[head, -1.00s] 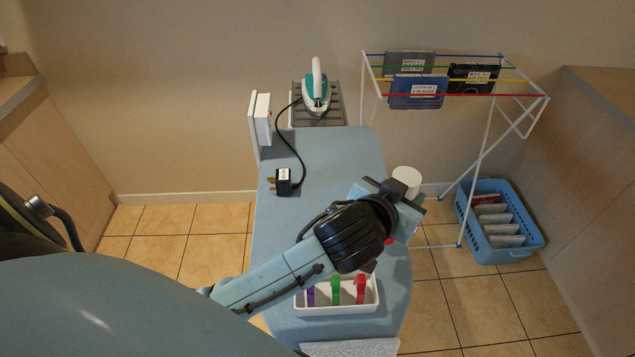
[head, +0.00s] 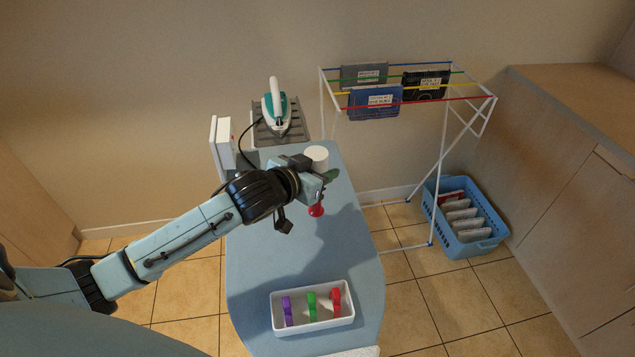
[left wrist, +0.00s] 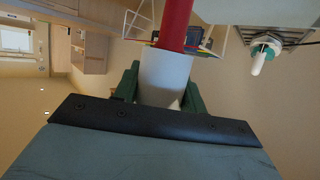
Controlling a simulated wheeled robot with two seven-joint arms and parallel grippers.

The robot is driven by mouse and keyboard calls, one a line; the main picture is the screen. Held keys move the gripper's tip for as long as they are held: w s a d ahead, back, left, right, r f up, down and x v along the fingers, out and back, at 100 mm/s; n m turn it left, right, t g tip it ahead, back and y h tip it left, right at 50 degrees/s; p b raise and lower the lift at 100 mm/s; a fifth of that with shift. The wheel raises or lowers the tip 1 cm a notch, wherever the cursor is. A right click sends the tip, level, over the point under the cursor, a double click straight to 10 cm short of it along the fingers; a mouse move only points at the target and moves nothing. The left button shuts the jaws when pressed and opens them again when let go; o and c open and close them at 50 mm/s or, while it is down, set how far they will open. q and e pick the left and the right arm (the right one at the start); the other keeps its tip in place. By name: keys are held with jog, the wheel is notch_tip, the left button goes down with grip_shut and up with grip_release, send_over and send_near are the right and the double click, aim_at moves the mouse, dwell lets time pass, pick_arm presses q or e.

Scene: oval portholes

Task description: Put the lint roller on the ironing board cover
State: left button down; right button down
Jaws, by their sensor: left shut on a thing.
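My left gripper (head: 322,178) is shut on the lint roller, which has a white roll (head: 316,157) and a red handle (head: 316,211). The roller is in the air, in line with the far right part of the blue ironing board cover (head: 290,255); its height above the cover is hard to tell. In the left wrist view the white roll (left wrist: 165,75) sits between the green fingers and the red handle (left wrist: 175,25) points away. My right gripper is not in view.
A white tray (head: 273,312) with purple, green and red items stands on the near end of the board. An iron (head: 277,108) rests at the far end, beside a white upright object (head: 222,142). A drying rack (head: 444,150) and blue basket (head: 468,241) stand right. The cover's middle is clear.

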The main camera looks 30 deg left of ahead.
pick_arm(q)
notch_tip(320, 180, down, 3)
jog(key=shift+f, duration=0.15)
jog(key=c, duration=0.8)
grip_release()
jog(key=shift+s, duration=0.15)
jog(key=v, duration=1.2)
